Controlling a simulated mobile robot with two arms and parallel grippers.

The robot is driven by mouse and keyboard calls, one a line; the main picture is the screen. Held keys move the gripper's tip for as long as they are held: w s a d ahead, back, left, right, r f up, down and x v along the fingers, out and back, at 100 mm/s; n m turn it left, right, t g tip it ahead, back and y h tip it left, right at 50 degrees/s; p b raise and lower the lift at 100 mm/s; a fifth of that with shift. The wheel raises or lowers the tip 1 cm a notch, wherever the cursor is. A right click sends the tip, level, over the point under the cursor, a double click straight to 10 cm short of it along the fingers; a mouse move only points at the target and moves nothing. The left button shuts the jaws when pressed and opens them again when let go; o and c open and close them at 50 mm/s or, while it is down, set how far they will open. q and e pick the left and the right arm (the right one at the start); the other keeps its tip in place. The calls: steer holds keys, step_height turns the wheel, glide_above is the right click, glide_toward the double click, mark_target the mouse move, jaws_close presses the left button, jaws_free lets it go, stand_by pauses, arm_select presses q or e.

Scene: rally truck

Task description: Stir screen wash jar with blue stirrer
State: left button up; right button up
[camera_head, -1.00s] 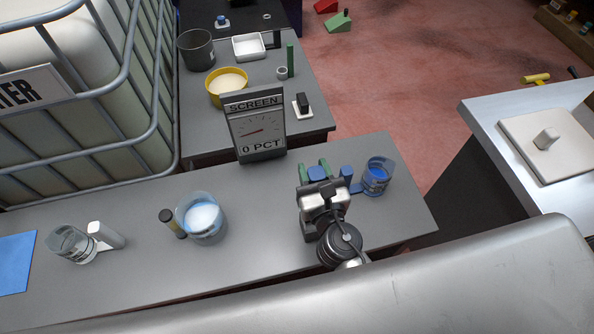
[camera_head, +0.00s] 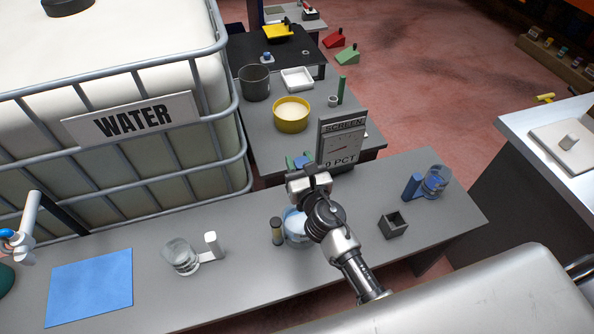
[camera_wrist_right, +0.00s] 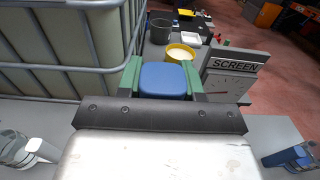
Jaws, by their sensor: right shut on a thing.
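My right gripper (camera_head: 302,163) is shut on the blue stirrer (camera_head: 301,162). In the right wrist view the stirrer's blue block-shaped top (camera_wrist_right: 163,80) sits between the green fingers. Its lower part is hidden. A clear jar with pale bluish-white contents (camera_head: 291,222), probably the screen wash jar, stands on the front bench, partly hidden by my right arm. The gripper appears above and beyond it; I cannot tell whether the stirrer is in the jar. The gauge sign (camera_head: 341,140) reads "SCREEN" and "0 PCT". My left gripper is not in view.
A dark cylinder with a tan top (camera_head: 277,231) stands beside the jar. An open grey square holder (camera_head: 393,225) and a blue jug (camera_head: 435,181) are to the right. A clear jug (camera_head: 180,257) and blue mat (camera_head: 91,286) lie left. A water tank (camera_head: 130,120) stands behind.

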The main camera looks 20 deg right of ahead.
arm_select(q)
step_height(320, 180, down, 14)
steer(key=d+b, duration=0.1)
steer(key=b, duration=1.3)
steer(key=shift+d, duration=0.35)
arm_select(e)
step_height(320, 180, down, 15)
steer(key=shift+d, duration=0.2)
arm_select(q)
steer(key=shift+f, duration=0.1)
arm_select(e)
steer(key=shift+w+r, duration=0.1)
